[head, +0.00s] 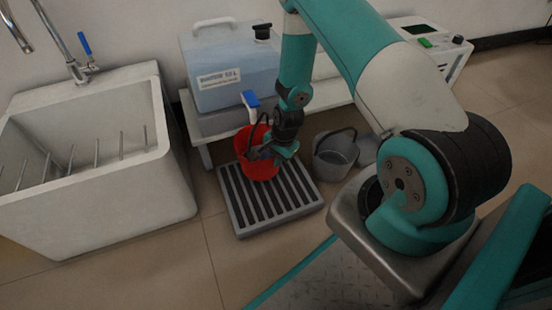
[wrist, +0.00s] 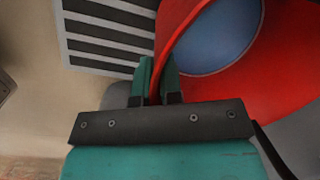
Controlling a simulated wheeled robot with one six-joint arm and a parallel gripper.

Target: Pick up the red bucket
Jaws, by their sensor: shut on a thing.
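The red bucket (head: 256,164) is over the slatted grey floor grate, below the tap of the water container. My gripper (head: 276,152) is at its right side. In the wrist view the red bucket (wrist: 285,85) fills the upper right, with a bluish area visible inside it. My gripper (wrist: 158,85) is shut on its rim, with a finger on each side of the wall. The bucket's dark handle stands up in the head view. I cannot tell whether its base touches the grate.
The slatted grate (head: 238,215) lies on the floor. A grey bucket (head: 334,153) stands to its right. A white sink (head: 95,165) is at left. A blue-tinted water container (head: 232,68) sits on a low bench behind. Floor in front of the grate is clear.

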